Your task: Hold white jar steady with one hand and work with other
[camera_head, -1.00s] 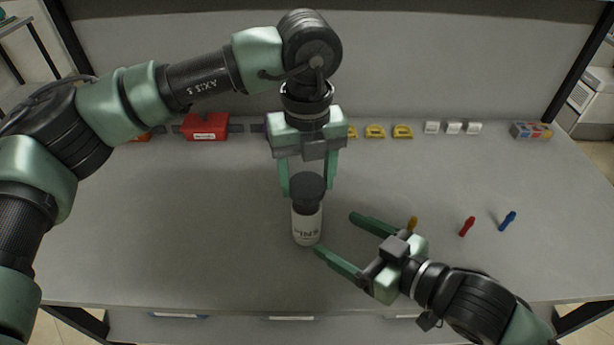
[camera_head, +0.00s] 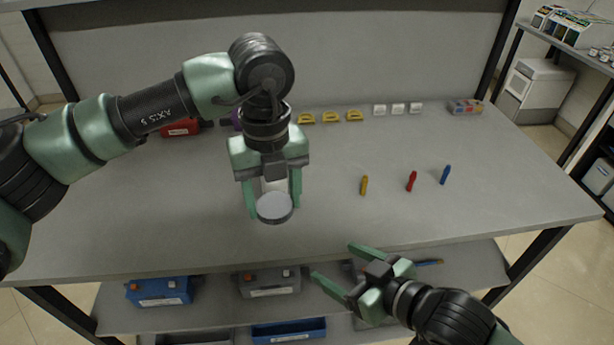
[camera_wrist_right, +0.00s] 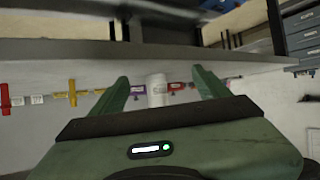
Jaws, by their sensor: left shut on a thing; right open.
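The white jar (camera_head: 274,207) is between the fingers of my left gripper (camera_head: 273,196), which is shut on it. In the head view a round pale face with a dark rim shows at the jar's near end, tilted toward the camera. I cannot tell whether this is base or lid. The gripper hides much of the body. In the right wrist view the white jar (camera_wrist_right: 157,92) shows in the gap between my right fingers, some way off. My right gripper (camera_head: 331,261) is open and empty, in front of the table's front edge, apart from the jar.
Yellow (camera_head: 364,185), red (camera_head: 411,181) and blue (camera_head: 445,174) small tools lie on the grey table (camera_head: 480,215), right of the jar. A lower shelf holds a blue case (camera_head: 160,290). The table's front middle is clear.

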